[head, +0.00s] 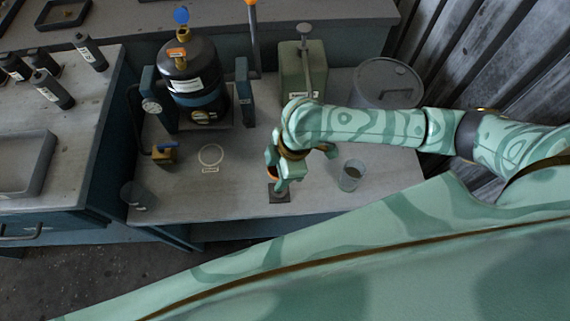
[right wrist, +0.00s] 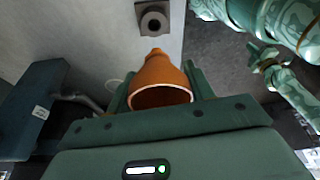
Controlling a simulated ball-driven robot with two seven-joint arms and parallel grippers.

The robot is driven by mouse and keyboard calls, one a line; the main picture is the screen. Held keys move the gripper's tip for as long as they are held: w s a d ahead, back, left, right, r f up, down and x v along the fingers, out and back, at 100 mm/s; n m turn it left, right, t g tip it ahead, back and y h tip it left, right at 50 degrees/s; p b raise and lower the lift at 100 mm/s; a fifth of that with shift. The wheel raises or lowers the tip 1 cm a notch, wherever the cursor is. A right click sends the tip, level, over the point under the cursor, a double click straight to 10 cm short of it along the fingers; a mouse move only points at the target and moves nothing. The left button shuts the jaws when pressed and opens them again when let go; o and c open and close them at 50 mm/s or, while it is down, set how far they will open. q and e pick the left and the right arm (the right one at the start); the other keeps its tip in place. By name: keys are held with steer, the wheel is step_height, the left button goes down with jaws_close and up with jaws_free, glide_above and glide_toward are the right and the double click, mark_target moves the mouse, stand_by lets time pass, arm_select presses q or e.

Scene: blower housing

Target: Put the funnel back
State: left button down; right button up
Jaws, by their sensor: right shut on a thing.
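The orange funnel (right wrist: 160,82) is between the fingers of my right gripper (head: 284,180), which is shut on it. In the right wrist view its wide mouth faces the camera and its narrow spout points away. In the head view only a sliver of orange (head: 272,173) shows past the gripper. A small dark square holder with a round hole (head: 279,194) lies on the bench just below the gripper; it also shows in the right wrist view (right wrist: 153,22), beyond the spout and apart from it. Green parts of my other arm show at the upper right there, its jaws unclear.
A glass (head: 350,176) stands right of the gripper. A white ring mark (head: 210,155) is on the bench to the left. A black tank (head: 192,80), a green canister (head: 303,72) and a grey lidded drum (head: 386,84) stand behind. The bench's front edge is close to the holder.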

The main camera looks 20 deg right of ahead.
steer(key=shift+n, duration=0.8)
steer(key=shift+a+n+g, duration=0.2)
steer(key=shift+n+g, duration=0.1)
steer(key=shift+w+a+f+n, duration=0.1)
steer(key=shift+f+n, duration=0.05)
steer(key=shift+n, duration=0.15)
steer(key=shift+f+b, duration=0.3)
steer(key=shift+b, duration=0.3)
step_height(320, 180, down, 3)
steer(key=b, duration=0.3)
steer(key=shift+r, duration=0.1)
step_height(320, 180, down, 4)
steer(key=b, duration=0.4)
steer(key=shift+r+b, duration=0.1)
steer(key=shift+b, duration=0.3)
steer(key=shift+r+p, duration=0.3)
steer(key=shift+p, duration=0.15)
arm_select(q)
step_height(320, 180, down, 8)
steer(key=s, duration=0.1)
steer(key=shift+s+a+r+g, duration=0.25)
steer(key=shift+s+a+g, duration=0.05)
steer(key=shift+s, duration=0.05)
arm_select(e)
steer(key=shift+f, duration=0.2)
